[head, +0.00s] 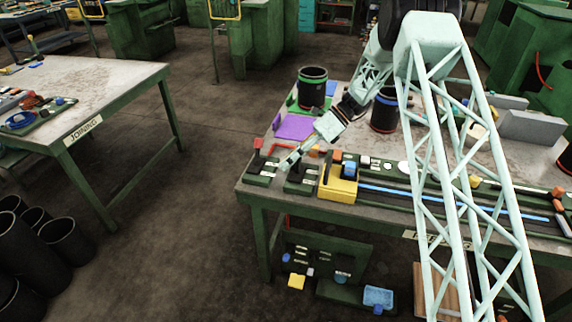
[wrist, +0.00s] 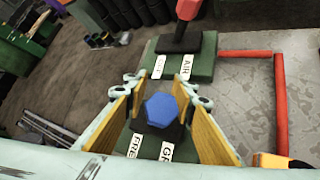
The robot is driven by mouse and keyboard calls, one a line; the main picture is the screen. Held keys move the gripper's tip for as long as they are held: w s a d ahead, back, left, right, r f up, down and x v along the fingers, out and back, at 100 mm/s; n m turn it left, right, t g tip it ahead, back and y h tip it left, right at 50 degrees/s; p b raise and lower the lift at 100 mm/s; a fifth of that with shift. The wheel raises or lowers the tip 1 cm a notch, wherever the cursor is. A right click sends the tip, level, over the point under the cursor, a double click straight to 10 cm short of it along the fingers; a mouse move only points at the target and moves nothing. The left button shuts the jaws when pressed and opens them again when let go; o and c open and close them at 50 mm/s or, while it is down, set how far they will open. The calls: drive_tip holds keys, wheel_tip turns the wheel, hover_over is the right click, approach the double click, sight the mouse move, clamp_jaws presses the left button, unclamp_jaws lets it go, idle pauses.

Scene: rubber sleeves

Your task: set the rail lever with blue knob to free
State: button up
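The blue knob (wrist: 161,110) sits between the two yellow-padded fingers of my gripper (wrist: 158,92) in the wrist view. The gripper is open around it, with a narrow gap on each side. The lever's dark green base (wrist: 150,145) carries two white labels, partly cut off by the fingers. Most of the lever's shaft is hidden under the knob, so its tilt is hard to tell. In the head view my gripper (head: 290,160) reaches down over the left end of the table, above the lever's base (head: 302,181), and hides the knob.
A lever with a red knob (wrist: 187,10) stands on its own green base beside it, labelled AIR. A red pipe (wrist: 281,105) runs on the right. A purple plate (head: 294,127) lies behind.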

drive_tip(key=shift+s+a+f, duration=0.15)
drive_tip(key=shift+a+f, duration=0.05)
drive_tip(key=shift+f, duration=0.05)
drive_tip(key=shift+c, duration=0.5)
clamp_jaws()
